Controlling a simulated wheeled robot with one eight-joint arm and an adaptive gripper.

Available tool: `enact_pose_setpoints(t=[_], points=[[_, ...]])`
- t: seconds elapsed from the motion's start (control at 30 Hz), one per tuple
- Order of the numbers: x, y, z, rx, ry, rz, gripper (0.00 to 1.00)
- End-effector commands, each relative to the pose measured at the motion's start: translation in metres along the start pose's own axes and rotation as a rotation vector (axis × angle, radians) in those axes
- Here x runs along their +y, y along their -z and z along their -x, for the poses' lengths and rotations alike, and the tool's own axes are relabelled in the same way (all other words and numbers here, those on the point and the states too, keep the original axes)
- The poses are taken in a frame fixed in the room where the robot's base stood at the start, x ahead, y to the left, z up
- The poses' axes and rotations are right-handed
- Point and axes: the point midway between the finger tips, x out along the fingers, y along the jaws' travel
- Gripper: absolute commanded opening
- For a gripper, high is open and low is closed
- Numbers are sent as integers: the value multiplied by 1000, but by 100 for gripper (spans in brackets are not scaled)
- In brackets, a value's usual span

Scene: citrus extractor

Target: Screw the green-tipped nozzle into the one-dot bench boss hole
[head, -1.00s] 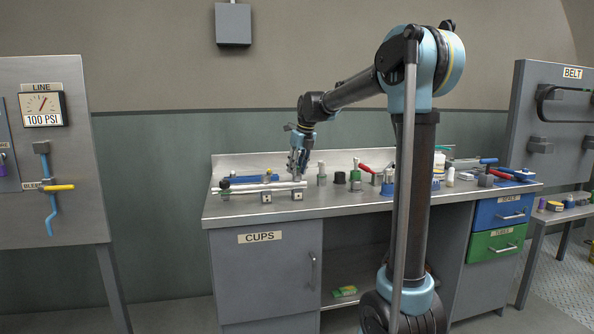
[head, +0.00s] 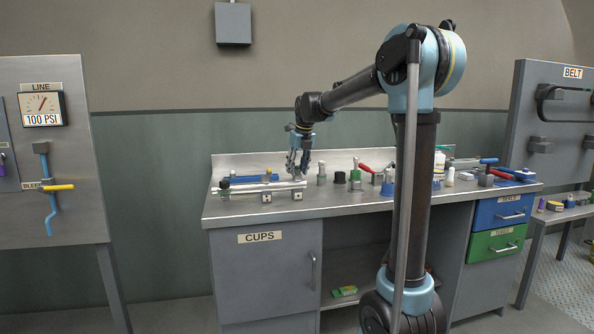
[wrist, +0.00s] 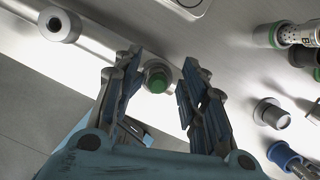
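The green-tipped nozzle (wrist: 157,84) shows in the wrist view as a green disc in a grey ring, close to a metal rail (wrist: 103,50). My gripper (wrist: 160,76) is open, with one finger on each side of the nozzle and a visible gap to each finger. In the head view my gripper (head: 300,168) is low over the bench at the right part of the rail (head: 258,188), where the nozzle cannot be made out.
Several small fittings stand right of my gripper, including a grey cap (wrist: 271,113) and a blue-collared part (wrist: 284,155). A blue-handled tool (head: 250,178) lies behind the rail.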

Motion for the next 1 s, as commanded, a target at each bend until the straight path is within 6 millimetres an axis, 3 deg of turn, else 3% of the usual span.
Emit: enact_pose_setpoints(t=[0.27, 1.0], points=[[0, 0, 0, 0, -4, 11, 36], [0, 0, 1, 1, -78, 246, 36]])
